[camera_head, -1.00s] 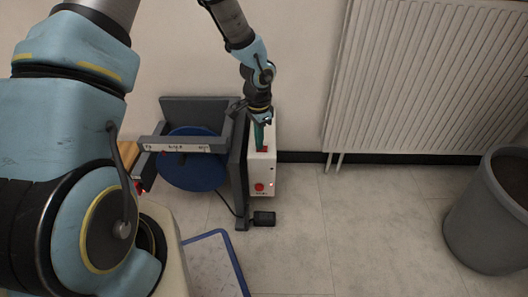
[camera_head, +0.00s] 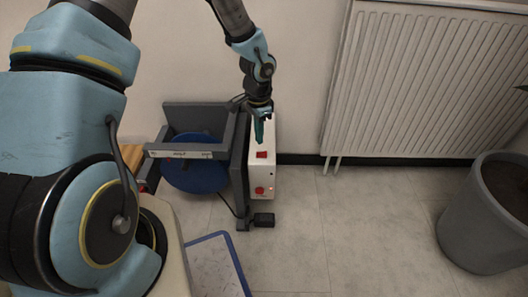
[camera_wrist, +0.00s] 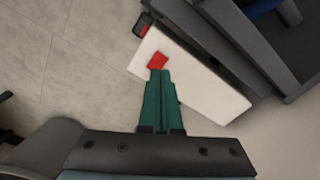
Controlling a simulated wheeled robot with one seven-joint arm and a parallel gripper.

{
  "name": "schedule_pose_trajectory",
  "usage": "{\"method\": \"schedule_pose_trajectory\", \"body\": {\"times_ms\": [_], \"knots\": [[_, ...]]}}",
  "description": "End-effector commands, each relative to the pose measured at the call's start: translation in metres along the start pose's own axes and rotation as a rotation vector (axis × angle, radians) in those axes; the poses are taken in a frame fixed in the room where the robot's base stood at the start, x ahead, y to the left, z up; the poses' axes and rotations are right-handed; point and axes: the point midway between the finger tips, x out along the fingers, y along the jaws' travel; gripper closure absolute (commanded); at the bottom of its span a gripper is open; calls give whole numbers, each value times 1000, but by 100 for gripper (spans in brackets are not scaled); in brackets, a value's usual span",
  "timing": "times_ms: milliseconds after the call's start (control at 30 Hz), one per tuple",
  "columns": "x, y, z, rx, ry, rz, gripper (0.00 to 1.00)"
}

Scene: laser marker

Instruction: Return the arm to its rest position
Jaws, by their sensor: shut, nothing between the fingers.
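My gripper (camera_head: 261,130) points down over the white control box of the laser marker, with its green fingers together and nothing between them. In the wrist view my gripper (camera_wrist: 158,78) shows its two green fingers side by side, their tips near a red switch in the picture. The white box (camera_head: 262,174) carries a red switch (camera_head: 262,155) at its upper part and a red button (camera_head: 259,190) lower down. In the wrist view the white box (camera_wrist: 205,98) lies behind the fingers, with the red switch (camera_wrist: 157,61) just past the tips.
A dark grey frame (camera_head: 239,165) with a blue disc (camera_head: 195,177) stands left of the box. A black pedal (camera_head: 264,220) lies on the floor. A radiator (camera_head: 420,85) is on the wall, and a grey plant pot (camera_head: 475,225) stands right. The middle floor is clear.

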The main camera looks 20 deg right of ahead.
Motion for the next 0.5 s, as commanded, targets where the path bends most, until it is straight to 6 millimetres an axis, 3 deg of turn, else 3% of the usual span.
{"method": "schedule_pose_trajectory", "body": {"times_ms": [200,500], "knots": [[-18,0,0,0,0,0,100],[-17,0,0,0,0,0,100]]}}
